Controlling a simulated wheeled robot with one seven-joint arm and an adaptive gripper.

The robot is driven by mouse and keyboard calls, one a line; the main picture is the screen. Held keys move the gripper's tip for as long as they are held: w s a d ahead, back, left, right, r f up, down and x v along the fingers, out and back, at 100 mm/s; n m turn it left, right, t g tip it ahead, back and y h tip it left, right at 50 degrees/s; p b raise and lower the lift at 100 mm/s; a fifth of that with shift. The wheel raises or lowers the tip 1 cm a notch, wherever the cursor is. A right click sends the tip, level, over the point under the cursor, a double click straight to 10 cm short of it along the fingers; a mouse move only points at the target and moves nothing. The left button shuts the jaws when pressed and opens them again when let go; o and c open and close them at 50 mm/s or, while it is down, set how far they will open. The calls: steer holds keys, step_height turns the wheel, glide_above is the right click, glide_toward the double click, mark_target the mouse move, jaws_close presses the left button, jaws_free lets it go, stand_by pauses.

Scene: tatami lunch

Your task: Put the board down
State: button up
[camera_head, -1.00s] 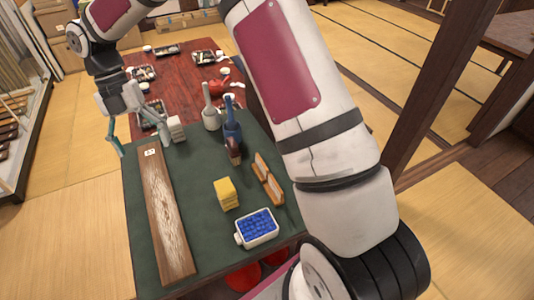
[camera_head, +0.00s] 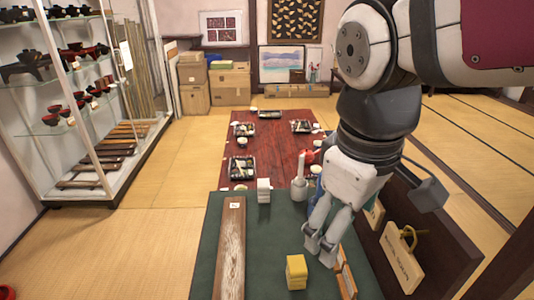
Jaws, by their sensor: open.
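The board (camera_head: 231,255) is a long brown wooden plank with a white label at its far end. It lies flat along the left side of the green-topped table (camera_head: 262,240). My gripper (camera_head: 322,245) points down over the right part of that table, clear of the board. Its fingers are apart, with nothing visible between them. My wrist and arm hide part of the table's right side. The near end of the board is cut off by the picture's bottom edge.
A red table (camera_head: 270,150) with food trays adjoins behind. Open tatami lies left.

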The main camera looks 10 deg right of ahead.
steer(key=s+m, duration=0.1)
steer(key=s, duration=0.1)
steer(key=s+f+m+t, duration=0.1)
steer(key=m, duration=0.1)
steer(key=s+f+m+y, duration=0.1)
steer(key=s+m, duration=0.1)
steer(key=shift+s+d, duration=0.3)
steer(key=shift+r, duration=0.1)
